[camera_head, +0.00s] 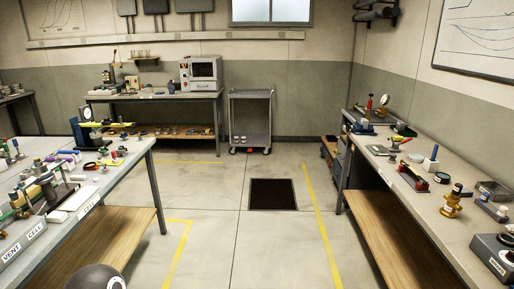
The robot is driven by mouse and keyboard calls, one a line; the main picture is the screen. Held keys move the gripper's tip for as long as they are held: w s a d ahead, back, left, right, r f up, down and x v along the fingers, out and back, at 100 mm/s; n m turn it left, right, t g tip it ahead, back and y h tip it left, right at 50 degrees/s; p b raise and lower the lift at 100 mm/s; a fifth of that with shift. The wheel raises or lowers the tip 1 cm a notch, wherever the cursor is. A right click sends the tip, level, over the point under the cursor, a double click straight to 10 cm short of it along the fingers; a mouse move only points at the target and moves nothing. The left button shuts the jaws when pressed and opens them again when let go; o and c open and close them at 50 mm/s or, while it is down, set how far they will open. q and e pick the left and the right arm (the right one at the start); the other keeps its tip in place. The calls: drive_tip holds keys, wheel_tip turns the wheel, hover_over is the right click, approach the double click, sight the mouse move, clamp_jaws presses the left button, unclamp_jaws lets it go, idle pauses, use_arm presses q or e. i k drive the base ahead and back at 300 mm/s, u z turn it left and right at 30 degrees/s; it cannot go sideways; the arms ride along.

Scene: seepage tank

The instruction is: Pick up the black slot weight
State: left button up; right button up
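I cannot make out the black slot weight for certain at this distance. Neither of my grippers is in view.
The floor between the benches is open, with yellow lines and a dark floor grate (272,194). A grey trolley (250,120) stands at the back wall. A back bench (150,97) holds a grey instrument (201,73). Both side benches are cluttered.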

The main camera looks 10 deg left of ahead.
sight(108, 121)
drive_tip(key=u, duration=0.05)
drive_tip(key=i, duration=5.25)
drive_tip(key=u, duration=0.55)
drive_tip(key=i, duration=0.2)
drive_tip(key=u, duration=3.25)
drive_tip(key=k, duration=0.3)
drive_tip(key=z, duration=0.15)
